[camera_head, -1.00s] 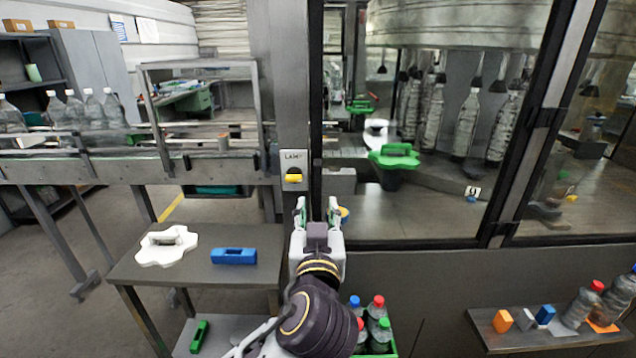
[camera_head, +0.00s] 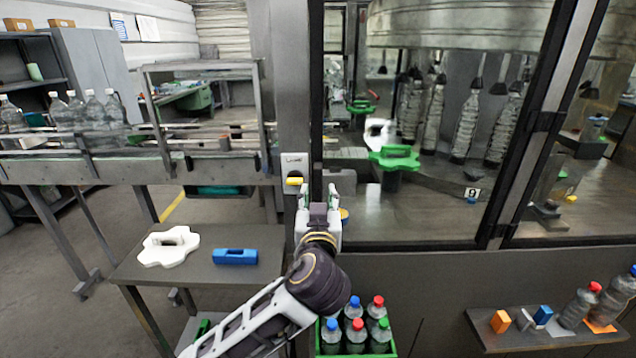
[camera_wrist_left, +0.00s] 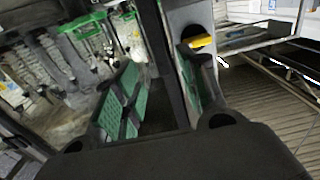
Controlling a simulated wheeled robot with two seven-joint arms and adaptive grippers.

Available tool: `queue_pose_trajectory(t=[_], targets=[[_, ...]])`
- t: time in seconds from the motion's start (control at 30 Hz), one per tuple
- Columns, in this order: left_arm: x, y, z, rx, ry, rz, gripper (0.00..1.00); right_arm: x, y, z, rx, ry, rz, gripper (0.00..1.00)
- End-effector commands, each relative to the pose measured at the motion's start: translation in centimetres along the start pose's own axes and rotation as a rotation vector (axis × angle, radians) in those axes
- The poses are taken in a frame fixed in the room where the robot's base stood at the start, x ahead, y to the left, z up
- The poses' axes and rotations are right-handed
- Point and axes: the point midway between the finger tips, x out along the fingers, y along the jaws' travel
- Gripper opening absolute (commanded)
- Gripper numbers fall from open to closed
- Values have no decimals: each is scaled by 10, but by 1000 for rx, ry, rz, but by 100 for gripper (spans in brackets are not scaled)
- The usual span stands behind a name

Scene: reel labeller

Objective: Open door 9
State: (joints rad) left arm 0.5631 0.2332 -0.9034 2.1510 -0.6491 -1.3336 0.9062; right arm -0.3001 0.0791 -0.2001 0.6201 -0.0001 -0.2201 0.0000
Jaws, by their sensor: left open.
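Door 9 is a dark-framed glass door (camera_head: 440,218) with a small "9" label (camera_head: 472,193) in its lower right area. A grey post with a switch plate bearing a yellow knob (camera_head: 294,181) stands at its left; the knob also shows in the left wrist view (camera_wrist_left: 201,41). My left gripper (camera_head: 318,192) is open before the door's left edge, just right of and below the knob. In the left wrist view its green-padded fingers (camera_wrist_left: 160,80) are apart, with the dark frame edge visible between them. I cannot tell whether they touch it. The right gripper is not in view.
A side table (camera_head: 210,290) at left holds a white lobed part (camera_head: 165,247) and a blue block (camera_head: 235,257). A green crate (camera_head: 388,347) of bottles stands below my arm. A shelf (camera_head: 480,332) with blocks and bottles juts out at right. Bottles and a green star-shaped part (camera_head: 394,158) are behind the glass.

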Motion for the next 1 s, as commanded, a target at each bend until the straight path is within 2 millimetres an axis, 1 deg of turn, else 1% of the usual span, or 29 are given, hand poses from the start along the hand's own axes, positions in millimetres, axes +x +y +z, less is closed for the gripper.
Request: queue_pose_trajectory(t=[0.03,0.3,0.5,0.7,1.0], targets=[[7,-1,-2,2,0,-2,41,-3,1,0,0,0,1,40],[37,-1,-1,2,-1,-2,41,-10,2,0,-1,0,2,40],[54,-1,-1,1,0,-2,41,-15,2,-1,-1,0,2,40],[64,0,-1,-1,0,0,41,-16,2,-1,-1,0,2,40],[65,0,0,-1,0,0,41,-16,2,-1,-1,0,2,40]])
